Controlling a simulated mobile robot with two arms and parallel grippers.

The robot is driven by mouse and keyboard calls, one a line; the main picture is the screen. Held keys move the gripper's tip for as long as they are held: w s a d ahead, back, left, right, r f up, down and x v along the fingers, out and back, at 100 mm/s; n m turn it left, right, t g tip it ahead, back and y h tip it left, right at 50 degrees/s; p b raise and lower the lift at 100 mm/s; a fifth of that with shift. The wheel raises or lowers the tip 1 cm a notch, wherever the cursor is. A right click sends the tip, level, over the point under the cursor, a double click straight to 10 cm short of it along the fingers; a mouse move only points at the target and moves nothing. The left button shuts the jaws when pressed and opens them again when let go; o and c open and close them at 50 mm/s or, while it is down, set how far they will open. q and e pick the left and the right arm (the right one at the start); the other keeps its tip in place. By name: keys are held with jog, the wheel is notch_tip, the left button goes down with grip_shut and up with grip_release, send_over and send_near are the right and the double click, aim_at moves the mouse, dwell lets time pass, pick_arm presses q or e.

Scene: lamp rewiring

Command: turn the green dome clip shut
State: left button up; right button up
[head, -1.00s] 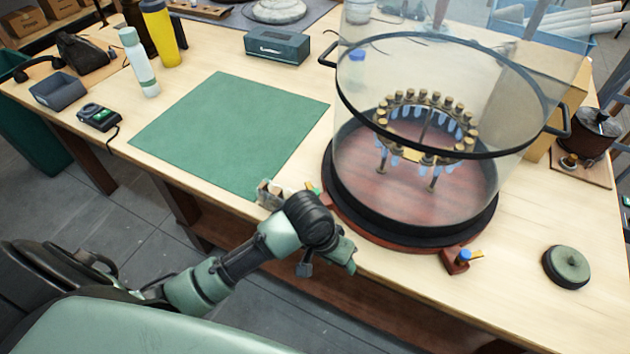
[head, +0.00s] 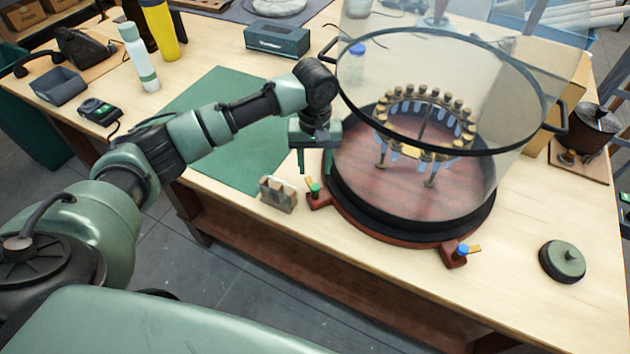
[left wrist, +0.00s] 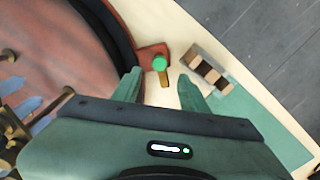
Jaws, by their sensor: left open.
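The green dome clip (head: 315,188) sits on a red bracket at the front left of the round lamp base (head: 385,225). In the left wrist view, its green knob (left wrist: 159,63) shows with a short brass tab below it in the picture. My left gripper (head: 314,166) is open, pointing down above the clip. In the wrist view its two fingers (left wrist: 159,78) stand either side of the knob and tab, apart from them; I cannot judge the exact height. A clear glass dome (head: 365,95) stands on the base. My right gripper is not in view.
A blue clip (head: 462,249) with a brass tab is on the front bracket. A small wooden block holder (head: 278,194) stands close left of the green clip. A green mat (head: 215,105) lies behind it. A round green lid (head: 563,260) is at the right.

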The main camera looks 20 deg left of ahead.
aim_at(315, 186)
pick_arm(q)
notch_tip(315, 186, down, 7)
jog(key=shift+f+p, duration=0.1)
jog(key=shift+p, duration=0.6)
grip_shut()
